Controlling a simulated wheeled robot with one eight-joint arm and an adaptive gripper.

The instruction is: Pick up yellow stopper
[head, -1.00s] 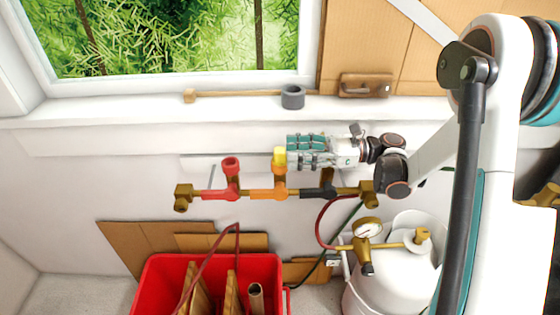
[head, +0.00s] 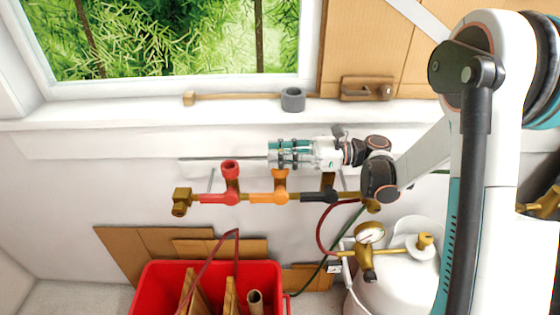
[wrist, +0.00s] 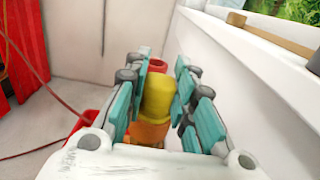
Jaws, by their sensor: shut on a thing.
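The yellow stopper (wrist: 158,98) sits between the teal finger pads of my gripper (wrist: 161,84) in the wrist view, and the pads are shut on it. In the head view my gripper (head: 284,154) is level, pointing left, just above the orange branch (head: 280,182) of the pipe manifold. Its fingers hide the stopper there. The orange branch also shows below the stopper in the wrist view (wrist: 150,132). I cannot tell whether the stopper still touches the branch.
The red branch (head: 230,172) stands close to the left of my fingertips, the black section (head: 320,194) to the right. The wall is close behind. The windowsill (head: 130,114) holds a mallet and a grey ring. A red crate (head: 160,290) and white tank (head: 395,285) stand below.

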